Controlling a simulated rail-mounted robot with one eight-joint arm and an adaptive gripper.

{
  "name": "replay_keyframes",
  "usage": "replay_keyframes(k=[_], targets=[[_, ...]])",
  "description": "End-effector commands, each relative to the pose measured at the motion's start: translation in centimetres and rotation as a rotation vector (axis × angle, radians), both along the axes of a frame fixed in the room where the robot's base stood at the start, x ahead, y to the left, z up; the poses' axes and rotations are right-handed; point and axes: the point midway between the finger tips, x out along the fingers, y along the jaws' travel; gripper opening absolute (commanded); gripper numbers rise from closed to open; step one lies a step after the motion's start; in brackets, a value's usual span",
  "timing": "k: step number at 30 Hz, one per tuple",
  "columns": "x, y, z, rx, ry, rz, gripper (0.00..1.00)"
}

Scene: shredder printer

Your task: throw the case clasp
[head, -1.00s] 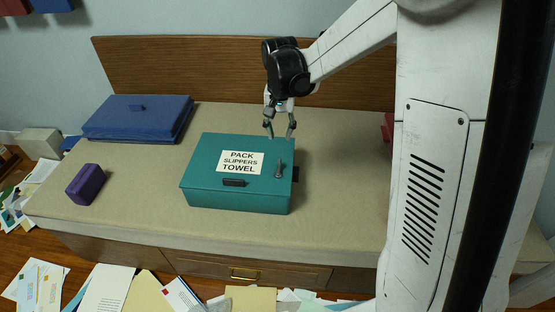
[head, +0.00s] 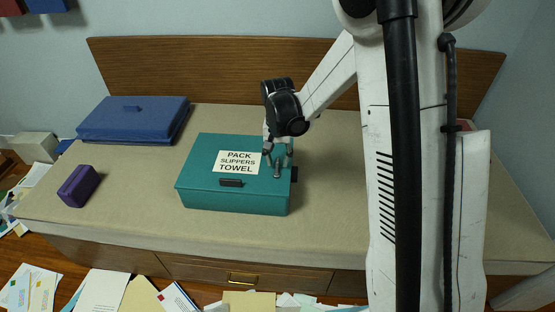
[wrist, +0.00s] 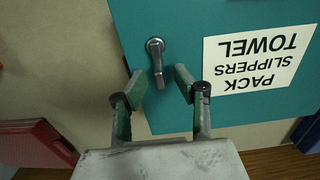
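The teal case (head: 235,199) lies shut on the padded bench, with a white "PACK SLIPPERS TOWEL" label (head: 237,162) on its lid. The clasp (wrist: 157,62) is a grey metal lever on a round pivot, on the lid near the case's right end; it also shows in the head view (head: 277,171). My gripper (wrist: 160,82) is open, with one green-padded finger on each side of the clasp's lever. Both fingers look apart from it in the wrist view. In the head view my gripper (head: 278,157) is just above the clasp. How far the fingertips are from the lid is unclear.
A blue case (head: 132,122) lies at the back left of the bench (head: 130,220), and a purple box (head: 78,186) at the front left. A red object (wrist: 35,145) is at the wrist view's lower left. Papers cover the floor in front.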

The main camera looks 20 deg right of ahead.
Motion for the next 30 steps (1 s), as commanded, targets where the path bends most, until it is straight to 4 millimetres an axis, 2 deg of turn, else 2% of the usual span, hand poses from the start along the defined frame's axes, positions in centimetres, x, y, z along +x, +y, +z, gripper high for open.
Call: replay_keyframes(k=[3,9,20,30], targets=[[0.01,0.0,0.03,0.0,0.0,0.0,0.26],[0.01,0.0,0.03,0.0,0.0,0.0,0.0],[-0.02,-0.08,0.03,0.0,0.0,-0.022,0.0],[-0.31,-0.61,0.0,0.0,0.0,-0.209,0.0]])
